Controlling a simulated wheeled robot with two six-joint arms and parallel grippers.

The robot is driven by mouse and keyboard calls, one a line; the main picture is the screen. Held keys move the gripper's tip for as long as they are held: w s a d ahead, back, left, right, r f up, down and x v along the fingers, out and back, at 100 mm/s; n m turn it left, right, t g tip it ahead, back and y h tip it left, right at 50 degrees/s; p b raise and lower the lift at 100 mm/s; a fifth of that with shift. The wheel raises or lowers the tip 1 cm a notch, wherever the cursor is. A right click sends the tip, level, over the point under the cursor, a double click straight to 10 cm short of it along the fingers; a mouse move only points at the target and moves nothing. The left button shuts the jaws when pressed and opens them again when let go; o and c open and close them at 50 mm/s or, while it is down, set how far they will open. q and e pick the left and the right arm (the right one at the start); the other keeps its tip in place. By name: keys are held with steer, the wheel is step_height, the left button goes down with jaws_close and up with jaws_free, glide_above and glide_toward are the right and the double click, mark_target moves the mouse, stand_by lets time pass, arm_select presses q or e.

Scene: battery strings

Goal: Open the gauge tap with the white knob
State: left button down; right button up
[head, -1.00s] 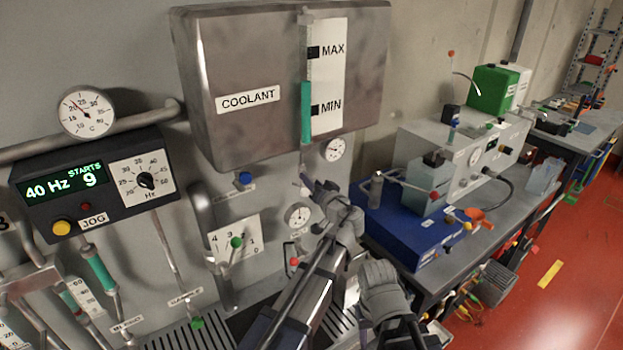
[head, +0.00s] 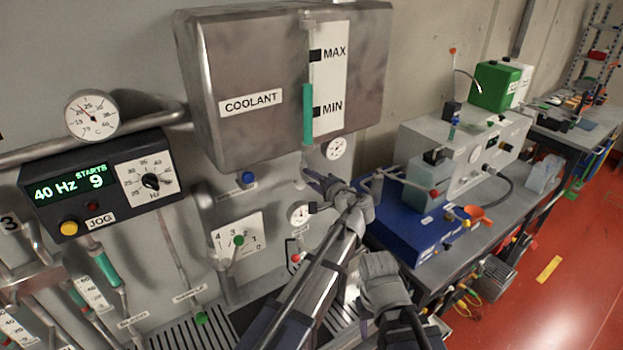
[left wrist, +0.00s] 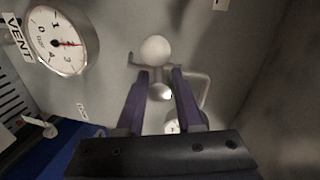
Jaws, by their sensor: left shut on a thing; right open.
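The white knob (left wrist: 155,48) is a round ball, just past the fingertips in the left wrist view. My left gripper (left wrist: 157,74) is shut on the tap there, its purple fingers either side of a short part below the knob. A second pale round end (left wrist: 160,92) shows between the fingers. In the head view my left gripper (head: 313,178) is at the tap under the coolant sight tube, and the tap is mostly covered. A grey joint of my right arm shows, but its gripper does not.
The coolant tank (head: 285,75) hangs above. A round gauge (left wrist: 62,42), marked up to 4, is left of the tap. A small dial (head: 337,148) is right of the sight tube. A blue box (head: 410,228) stands on the bench at the right.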

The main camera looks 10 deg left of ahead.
arm_select(q)
steer(key=shift+m, duration=0.6)
steer(key=c, duration=0.9)
jaws_free()
steer(key=shift+r, duration=0.1)
